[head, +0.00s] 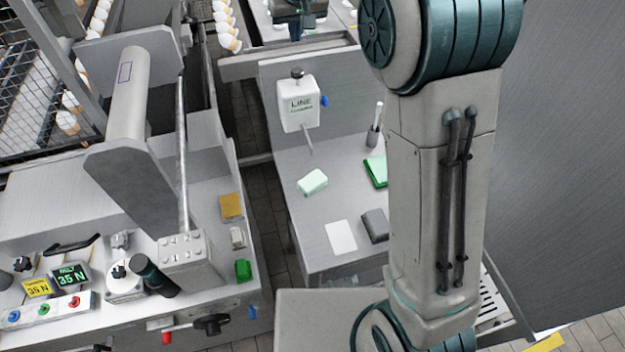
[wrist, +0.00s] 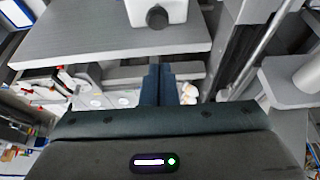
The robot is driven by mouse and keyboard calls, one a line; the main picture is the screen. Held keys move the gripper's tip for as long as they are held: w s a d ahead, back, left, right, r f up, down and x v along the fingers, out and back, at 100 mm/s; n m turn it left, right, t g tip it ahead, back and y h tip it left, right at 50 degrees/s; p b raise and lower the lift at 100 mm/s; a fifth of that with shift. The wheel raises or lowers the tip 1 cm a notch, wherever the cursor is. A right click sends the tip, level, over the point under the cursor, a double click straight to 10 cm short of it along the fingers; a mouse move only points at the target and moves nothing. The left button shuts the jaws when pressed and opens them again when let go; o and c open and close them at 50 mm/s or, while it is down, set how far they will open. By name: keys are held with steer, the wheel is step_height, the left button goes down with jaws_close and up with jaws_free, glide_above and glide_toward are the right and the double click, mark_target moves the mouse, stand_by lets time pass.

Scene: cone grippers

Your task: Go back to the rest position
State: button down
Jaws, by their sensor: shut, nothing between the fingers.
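My gripper (wrist: 158,78) shows in the wrist view, its two dark blue fingers close together with nothing seen between them. It points out past the edge of a grey surface, apart from the things beyond.
A white dispenser (head: 298,103) stands above the worktable, near a pale green block (head: 313,182) and a green pad (head: 376,171). A machine console (head: 45,305) with buttons and displays fills the lower left. A narrow tiled floor gap (head: 268,215) separates them.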

stand_by(0.3)
steer(key=s+d+r+m+b, duration=0.1)
steer(key=s+d+m, duration=0.1)
steer(key=s+d, duration=1.15)
steer(key=s+d+f, duration=0.2)
steer(key=s+f, duration=0.2)
steer(key=s, duration=0.6)
steer(key=s+d+f+m+h, duration=0.1)
steer(key=s+d+f, duration=0.1)
steer(key=s, duration=0.8)
steer(key=shift+s+d+f+g+b, duration=0.35)
steer(key=shift+f+b, duration=0.1)
steer(key=shift+f, duration=0.45)
steer(key=shift+w+a, duration=0.1)
steer(key=shift+a, duration=0.05)
